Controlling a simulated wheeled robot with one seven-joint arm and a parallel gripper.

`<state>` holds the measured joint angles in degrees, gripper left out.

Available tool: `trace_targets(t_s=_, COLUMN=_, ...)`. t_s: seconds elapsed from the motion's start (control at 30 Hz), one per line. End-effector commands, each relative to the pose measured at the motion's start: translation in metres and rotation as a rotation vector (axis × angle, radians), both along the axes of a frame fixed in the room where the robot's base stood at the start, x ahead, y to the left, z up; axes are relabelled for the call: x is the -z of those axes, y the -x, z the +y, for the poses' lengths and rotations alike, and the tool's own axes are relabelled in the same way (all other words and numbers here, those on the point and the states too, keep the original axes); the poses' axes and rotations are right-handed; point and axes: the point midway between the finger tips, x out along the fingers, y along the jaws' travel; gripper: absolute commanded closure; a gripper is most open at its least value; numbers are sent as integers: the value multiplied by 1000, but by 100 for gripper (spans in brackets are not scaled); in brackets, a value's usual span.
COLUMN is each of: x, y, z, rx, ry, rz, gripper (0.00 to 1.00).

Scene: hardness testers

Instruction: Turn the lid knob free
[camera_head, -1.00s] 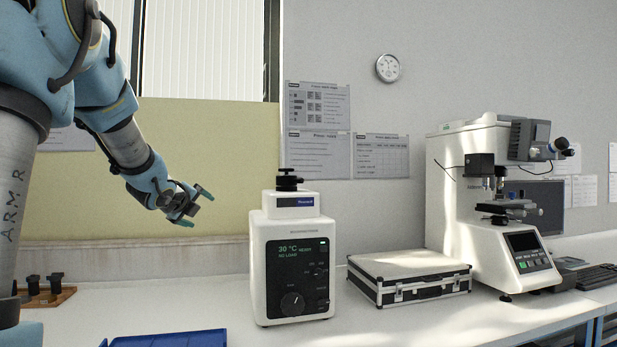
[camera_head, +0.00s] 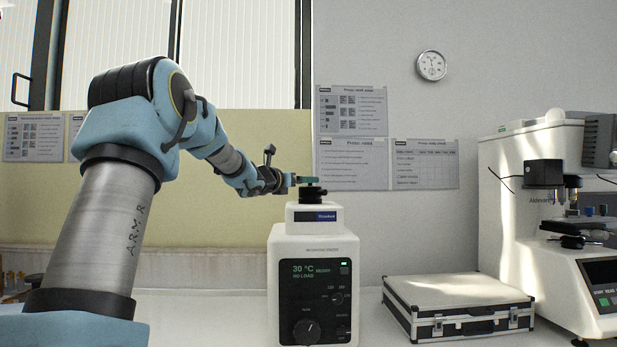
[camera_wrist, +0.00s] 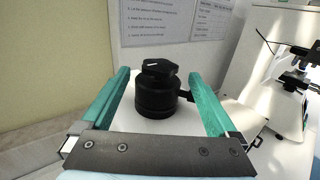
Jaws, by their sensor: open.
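The black lid knob (camera_head: 312,194) sits on top of the white lid block (camera_head: 314,218) of the mounting press (camera_head: 300,260). In the wrist view the knob (camera_wrist: 158,85) has a faceted cap with a white mark and a small side arm at its right. My gripper (camera_head: 300,182) is level with the knob, at its left side in the head view. In the wrist view its green fingers (camera_wrist: 158,98) are open, one on each side of the knob, with gaps between. The press display reads 30 °C, ready, no load.
A silver case (camera_head: 458,305) lies on the bench right of the press. A white hardness tester (camera_head: 520,215) stands farther right. The wall behind holds paper charts (camera_head: 352,163) and a clock (camera_head: 431,65). The bench between press and case has a narrow clear strip.

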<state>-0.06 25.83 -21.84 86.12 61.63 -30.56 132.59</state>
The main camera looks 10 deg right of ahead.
Motion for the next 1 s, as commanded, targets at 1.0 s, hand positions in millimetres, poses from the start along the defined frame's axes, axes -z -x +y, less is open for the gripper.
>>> trace_targets(t_s=1.0, x=0, y=-29, z=-31, rx=-1, ry=0, rz=1, gripper=45)
